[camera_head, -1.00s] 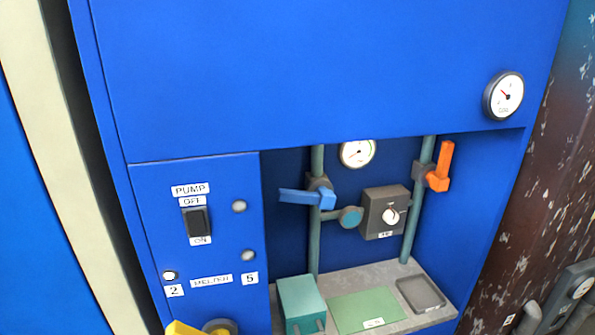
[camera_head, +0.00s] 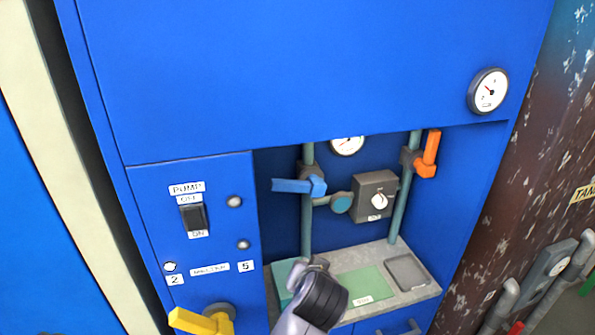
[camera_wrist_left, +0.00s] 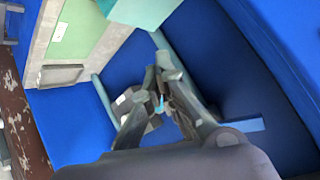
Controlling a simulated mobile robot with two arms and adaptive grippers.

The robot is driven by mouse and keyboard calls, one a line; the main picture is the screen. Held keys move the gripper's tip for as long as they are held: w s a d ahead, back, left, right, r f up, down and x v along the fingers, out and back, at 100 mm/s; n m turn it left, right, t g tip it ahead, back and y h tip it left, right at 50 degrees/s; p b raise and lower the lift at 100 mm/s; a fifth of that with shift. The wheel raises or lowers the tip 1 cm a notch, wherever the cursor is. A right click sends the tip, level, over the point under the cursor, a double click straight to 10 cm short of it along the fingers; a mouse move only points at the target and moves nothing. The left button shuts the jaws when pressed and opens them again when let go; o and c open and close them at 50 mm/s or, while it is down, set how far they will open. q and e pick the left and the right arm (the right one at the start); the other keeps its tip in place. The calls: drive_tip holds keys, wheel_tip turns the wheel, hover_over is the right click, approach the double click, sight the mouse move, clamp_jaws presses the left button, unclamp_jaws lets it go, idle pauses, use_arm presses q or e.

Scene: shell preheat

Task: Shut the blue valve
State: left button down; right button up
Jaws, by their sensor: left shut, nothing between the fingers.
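The blue valve (camera_head: 298,185) sits on the left upright green pipe in the recess of the blue cabinet. Its handle points left, crosswise to the pipe. In the left wrist view, a blue bar that looks like its handle (camera_wrist_left: 246,125) shows beside the right finger, partly hidden. My left gripper (camera_wrist_left: 160,76) is shut and empty, with its fingertips in front of the recess; I cannot tell whether it touches anything. In the head view, a grey and black part of my arm (camera_head: 318,297) stands below the valve. My right gripper is not in view.
An orange valve (camera_head: 428,155) sits on the right pipe, with a grey knob box (camera_head: 375,195) between the pipes. A yellow handle (camera_head: 200,322) sticks out at lower left. The grey shelf (camera_head: 398,297) holds a teal box (camera_head: 283,275) and a dark tray (camera_head: 408,271).

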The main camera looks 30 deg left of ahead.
use_arm(q)
drive_tip(key=w+a+r+n+t+y, duration=0.1)
drive_tip(key=w+r+n+y, duration=0.25)
drive_tip(key=r, duration=0.75)
drive_tip(key=w+a+r+n+y, duration=0.1)
drive_tip(key=w+r+n+y, duration=0.2)
drive_tip(key=r, duration=0.7)
drive_tip(key=m+p, duration=0.1)
drive_tip(key=p, duration=0.3)
hover_over(298, 186)
wheel_tip(298, 186, down, 4)
drive_tip(key=shift+s+f+h, duration=0.15)
drive_tip(key=shift+f+h, duration=0.1)
drive_tip(key=shift+f, duration=0.7)
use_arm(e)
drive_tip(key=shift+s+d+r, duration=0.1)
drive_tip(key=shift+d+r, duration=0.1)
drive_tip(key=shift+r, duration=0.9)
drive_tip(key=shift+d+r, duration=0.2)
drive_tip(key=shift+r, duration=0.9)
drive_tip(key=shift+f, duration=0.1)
